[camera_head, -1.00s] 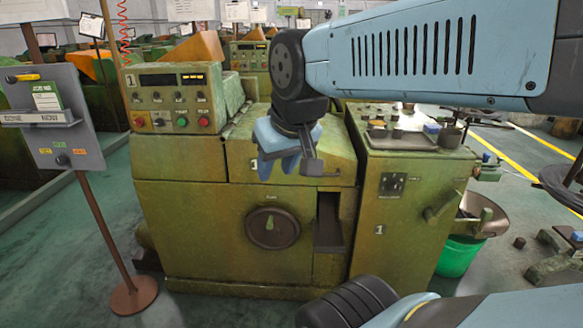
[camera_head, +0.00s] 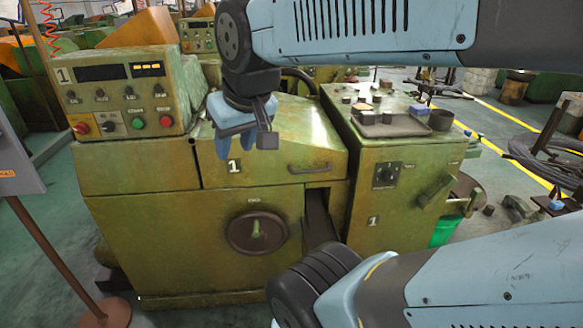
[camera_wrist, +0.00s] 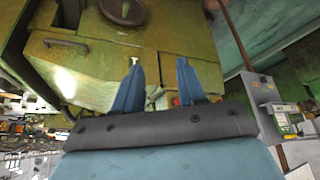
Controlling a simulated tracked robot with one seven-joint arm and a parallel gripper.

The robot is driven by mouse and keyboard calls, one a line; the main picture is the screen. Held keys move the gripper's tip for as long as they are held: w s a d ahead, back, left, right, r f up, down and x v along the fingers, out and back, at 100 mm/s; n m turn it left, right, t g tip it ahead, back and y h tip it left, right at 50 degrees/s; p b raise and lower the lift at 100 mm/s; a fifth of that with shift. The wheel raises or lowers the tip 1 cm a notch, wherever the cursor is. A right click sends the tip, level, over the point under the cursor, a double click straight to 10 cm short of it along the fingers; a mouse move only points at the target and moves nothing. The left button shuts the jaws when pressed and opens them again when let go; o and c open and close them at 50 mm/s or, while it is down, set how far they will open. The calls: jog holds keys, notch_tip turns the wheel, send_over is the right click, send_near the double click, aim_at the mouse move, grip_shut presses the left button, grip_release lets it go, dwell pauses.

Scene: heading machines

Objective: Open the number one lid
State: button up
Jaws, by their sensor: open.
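The number one lid (camera_head: 290,138) is a worn yellow-green sloped cover on the machine, marked with a white "1" (camera_head: 234,166). It is closed. Its dark bar handle (camera_head: 310,168) sits low on the right of its front face; it also shows at the upper left of the wrist view (camera_wrist: 66,44). My gripper (camera_head: 236,146) has blue fingers pointing down in front of the lid's left part, left of the handle and apart from it. In the wrist view the two fingers (camera_wrist: 158,88) stand apart with nothing held between them. The arm partly covers the lid's upper left.
A control panel (camera_head: 125,97) with buttons stands left of the lid. A round handwheel (camera_head: 257,230) is below it. A cabinet (camera_head: 400,200) with a tray of small parts (camera_head: 392,125) stands at right. A sign stand (camera_head: 45,245) is at the left edge.

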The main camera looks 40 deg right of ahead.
jog(key=w+d+f+m+g+y, duration=0.2)
jog(key=w+d+f+g+y, duration=0.25)
jog(key=w+f, duration=0.4)
jog(key=m+t, duration=1.2)
jog(key=t, duration=0.6)
send_near(311, 172)
jog(key=x, duration=1)
jog(key=shift+w+d+f, duration=0.15)
jog(key=shift+w+d, duration=0.05)
jog(key=shift+w, duration=0.15)
grip_shut()
